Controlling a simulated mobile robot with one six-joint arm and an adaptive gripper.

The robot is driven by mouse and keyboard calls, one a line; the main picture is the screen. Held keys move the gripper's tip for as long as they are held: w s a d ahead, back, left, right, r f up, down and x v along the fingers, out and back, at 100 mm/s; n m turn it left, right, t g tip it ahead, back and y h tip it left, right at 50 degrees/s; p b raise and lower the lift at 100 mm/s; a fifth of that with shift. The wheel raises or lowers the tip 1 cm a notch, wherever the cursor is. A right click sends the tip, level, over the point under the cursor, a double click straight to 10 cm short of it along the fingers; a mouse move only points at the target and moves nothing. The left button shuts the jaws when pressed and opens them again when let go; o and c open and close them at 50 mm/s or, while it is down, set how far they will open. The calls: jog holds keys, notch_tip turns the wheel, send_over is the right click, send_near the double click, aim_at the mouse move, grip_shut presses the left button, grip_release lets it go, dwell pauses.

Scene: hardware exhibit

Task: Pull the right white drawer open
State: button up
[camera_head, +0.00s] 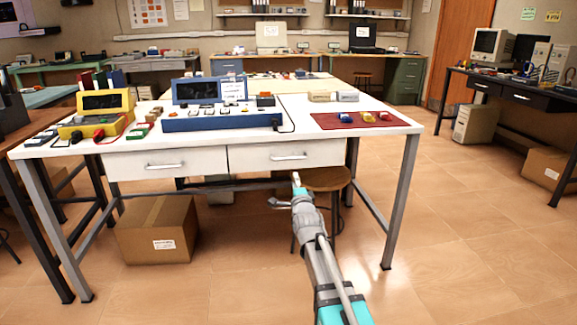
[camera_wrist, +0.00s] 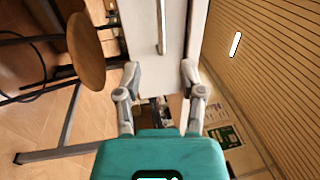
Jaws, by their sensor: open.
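The right white drawer (camera_head: 286,155) is closed under the white workbench top, with a horizontal silver bar handle (camera_head: 288,156). My gripper (camera_head: 288,191) is in front of and just below this drawer, apart from the handle. In the wrist view, which is turned sideways, my gripper (camera_wrist: 160,72) has its two fingers spread with nothing between them. A white drawer front (camera_wrist: 178,28) and a silver handle (camera_wrist: 160,25) show beyond the fingertips, toward the top edge. The left white drawer (camera_head: 165,163) is also closed.
A round wooden stool (camera_head: 328,179) stands under the bench by my gripper; its seat shows in the wrist view (camera_wrist: 85,50). A cardboard box (camera_head: 157,230) sits below the left drawer. Instruments and a red mat (camera_head: 340,121) are on the bench.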

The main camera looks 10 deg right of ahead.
aim_at(289, 158)
dwell(0.4)
jog(key=w+r+p, duration=0.1)
jog(key=w, duration=0.8)
jog(key=w+r+p, duration=0.1)
jog(key=w, duration=0.3)
jog(key=shift+w+r+p, duration=0.3)
jog(key=shift+p, duration=0.05)
grip_shut()
jog(key=shift+a, duration=0.15)
